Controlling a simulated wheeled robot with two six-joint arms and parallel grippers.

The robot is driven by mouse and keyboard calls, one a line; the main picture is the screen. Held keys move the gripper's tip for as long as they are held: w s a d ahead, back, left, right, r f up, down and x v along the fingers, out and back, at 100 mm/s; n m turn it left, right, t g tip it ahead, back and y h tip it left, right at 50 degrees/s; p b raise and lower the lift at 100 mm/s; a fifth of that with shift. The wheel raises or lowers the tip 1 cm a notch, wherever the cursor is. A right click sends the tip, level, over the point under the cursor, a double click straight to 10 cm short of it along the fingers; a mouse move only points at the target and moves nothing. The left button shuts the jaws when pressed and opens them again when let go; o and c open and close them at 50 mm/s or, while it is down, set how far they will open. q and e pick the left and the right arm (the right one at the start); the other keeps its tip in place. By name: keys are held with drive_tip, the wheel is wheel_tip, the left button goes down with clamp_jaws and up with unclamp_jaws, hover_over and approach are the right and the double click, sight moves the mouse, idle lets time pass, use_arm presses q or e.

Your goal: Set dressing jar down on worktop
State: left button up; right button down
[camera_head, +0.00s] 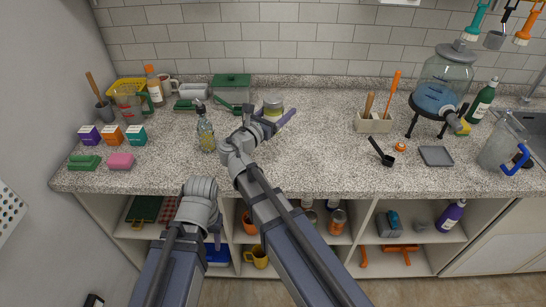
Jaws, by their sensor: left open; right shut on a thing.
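The dressing jar appears to be the short round jar (272,104) with a pale grey top and yellow-green side, near the back middle of the worktop (330,150). My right gripper (279,120) is shut on it from the near side and hides its lower part. The jar looks upright; I cannot tell whether its base touches the worktop. My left gripper (215,242) is open, empty and low in front of the worktop's front edge, partly hidden by its own wrist.
A glass bottle (206,134) stands left of my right wrist. A green-lidded box (231,84) is behind it. The worktop's middle is clear.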

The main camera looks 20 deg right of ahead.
drive_tip(key=shift+f+b, duration=5)
drive_tip(key=shift+f, duration=0.1)
drive_tip(key=shift+r, duration=0.15)
unclamp_jaws()
